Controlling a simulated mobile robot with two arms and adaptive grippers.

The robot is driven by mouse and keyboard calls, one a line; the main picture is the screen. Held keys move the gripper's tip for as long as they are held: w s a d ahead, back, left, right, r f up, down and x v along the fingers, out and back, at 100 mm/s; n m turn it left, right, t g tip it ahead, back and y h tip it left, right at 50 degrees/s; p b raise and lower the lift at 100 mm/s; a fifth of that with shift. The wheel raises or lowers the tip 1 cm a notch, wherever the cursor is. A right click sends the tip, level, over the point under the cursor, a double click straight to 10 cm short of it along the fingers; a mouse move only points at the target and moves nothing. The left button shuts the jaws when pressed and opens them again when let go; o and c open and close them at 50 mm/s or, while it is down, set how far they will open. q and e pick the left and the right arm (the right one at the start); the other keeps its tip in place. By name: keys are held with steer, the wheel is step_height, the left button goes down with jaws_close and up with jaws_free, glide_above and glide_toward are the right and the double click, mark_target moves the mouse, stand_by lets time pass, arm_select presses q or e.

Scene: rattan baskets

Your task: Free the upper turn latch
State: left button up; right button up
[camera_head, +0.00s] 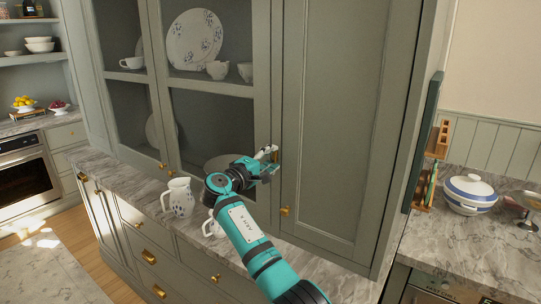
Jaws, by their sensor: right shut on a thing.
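My teal right arm reaches up to the grey-green cabinet (335,120). My right gripper (271,158) is at the seam between the glass door (215,105) and the solid door (333,60). It is shut on the upper turn latch (272,150), which is small, pale and brassy and mostly hidden by the fingers. How the latch is turned cannot be told. Below it, a brass knob (284,211) sits low on the solid door. Both doors look closed. My left gripper is not in view.
A patterned jug (179,198) stands on the marble counter (130,178) left of my arm. A white cup (212,224) beside it is partly behind the arm. A blue-banded lidded pot (468,193) stands on the right counter. Crockery sits behind the glass.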

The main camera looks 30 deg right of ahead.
steer(key=shift+n, duration=0.6)
steer(key=shift+p, duration=0.3)
steer(key=o, duration=1.2)
steer(key=shift+w+a, duration=0.1)
steer(key=shift+c, duration=0.2)
steer(key=shift+a, duration=0.1)
steer(key=v, duration=1.1)
steer(key=shift+s+a, duration=0.2)
steer(key=shift+a, duration=0.15)
steer(key=shift+f, duration=0.1)
